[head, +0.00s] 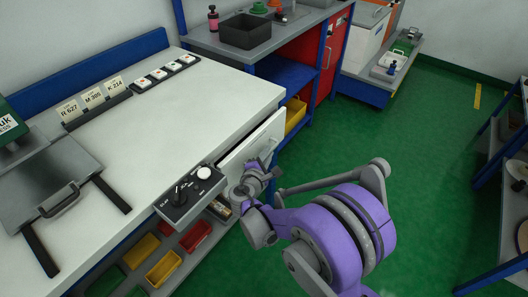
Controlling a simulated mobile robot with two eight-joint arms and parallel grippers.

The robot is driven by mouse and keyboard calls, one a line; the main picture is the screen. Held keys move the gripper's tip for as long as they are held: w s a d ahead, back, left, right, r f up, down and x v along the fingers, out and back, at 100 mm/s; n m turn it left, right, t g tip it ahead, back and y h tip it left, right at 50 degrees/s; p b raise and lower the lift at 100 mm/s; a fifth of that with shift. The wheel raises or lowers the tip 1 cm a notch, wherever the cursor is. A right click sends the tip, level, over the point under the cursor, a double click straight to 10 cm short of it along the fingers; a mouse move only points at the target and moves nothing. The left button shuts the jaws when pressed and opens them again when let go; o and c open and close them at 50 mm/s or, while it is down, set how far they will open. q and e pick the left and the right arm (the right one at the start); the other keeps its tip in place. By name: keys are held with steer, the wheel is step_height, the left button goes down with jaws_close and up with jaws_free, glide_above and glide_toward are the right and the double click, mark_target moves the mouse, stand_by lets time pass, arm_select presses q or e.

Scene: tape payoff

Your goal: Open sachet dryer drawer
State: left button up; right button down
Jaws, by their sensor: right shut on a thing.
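The white drawer front (268,138) is under the right edge of the white worktop. A dark gap shows between the worktop edge and the top of this front, so the drawer stands a little out. My right gripper (260,170) is at the outer face of the front, near its lower middle. It is shut on the drawer handle, which is mostly hidden by the fingers. My left gripper is not in view.
A control box (190,196) with a black knob and a white button juts from the worktop edge, left of my right gripper. Red and yellow bins (164,267) stand on a shelf below. The green floor (410,150) to the right is clear.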

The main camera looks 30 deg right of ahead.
steer(key=s+d, duration=0.3)
steer(key=s, duration=0.5)
steer(key=s+d, duration=0.3)
steer(key=s, duration=0.5)
steer(key=shift+s+d, duration=0.2)
steer(key=shift+d, duration=0.15)
steer(key=c, duration=0.9)
jaws_free()
steer(key=shift+a, duration=0.1)
steer(key=p+v, duration=0.1)
steer(key=v, duration=0.9)
steer(key=shift+s+a+r, duration=0.1)
steer(key=shift+s+a, duration=0.1)
steer(key=shift+s, duration=0.05)
